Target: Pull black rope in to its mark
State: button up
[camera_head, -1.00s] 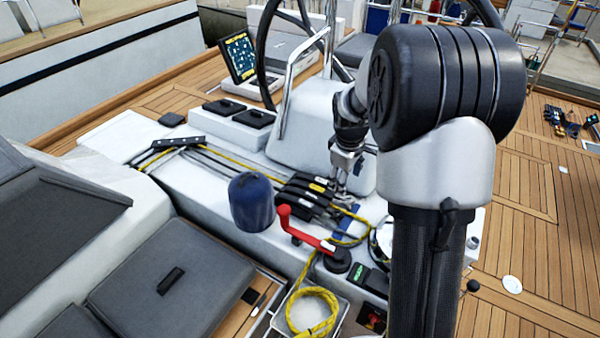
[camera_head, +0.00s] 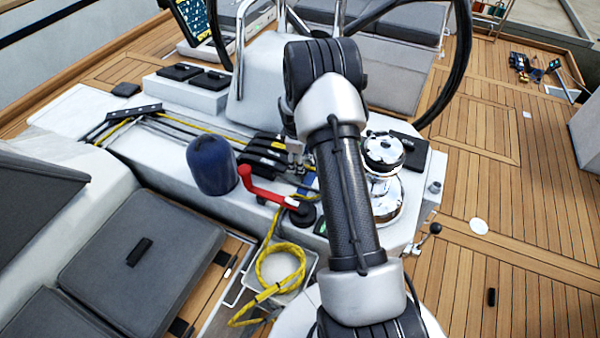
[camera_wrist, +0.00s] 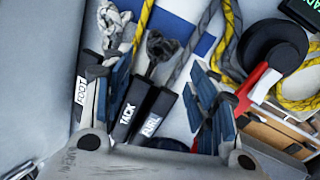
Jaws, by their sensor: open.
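In the wrist view my gripper (camera_wrist: 160,75) is open, its two blue-padded fingers on either side of black rope clutches labelled TACK (camera_wrist: 128,112) and FURL (camera_wrist: 152,125). A dark rope with a knotted end (camera_wrist: 160,46), which looks like the black rope, comes out of the clutches and lies between the fingers. I cannot tell whether a finger touches it, and no mark on it is clear. In the head view my gripper (camera_head: 294,158) is just right of the clutch bank (camera_head: 264,150), partly hidden by my arm. Dark lines (camera_head: 185,130) run into the clutches from the left.
A chrome winch (camera_head: 383,160) is right of my arm. Pale and grey ropes (camera_wrist: 115,25) lie beside the knotted one.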

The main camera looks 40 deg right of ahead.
jog(key=f, duration=0.2)
jog(key=d+f+b, duration=0.1)
jog(key=f, duration=0.2)
jog(key=w+f+b, duration=0.1)
jog(key=f, duration=0.2)
jog(key=shift+d+f, duration=0.15)
jog(key=shift+f, duration=0.05)
jog(key=shift+c, duration=0.6)
grip_shut()
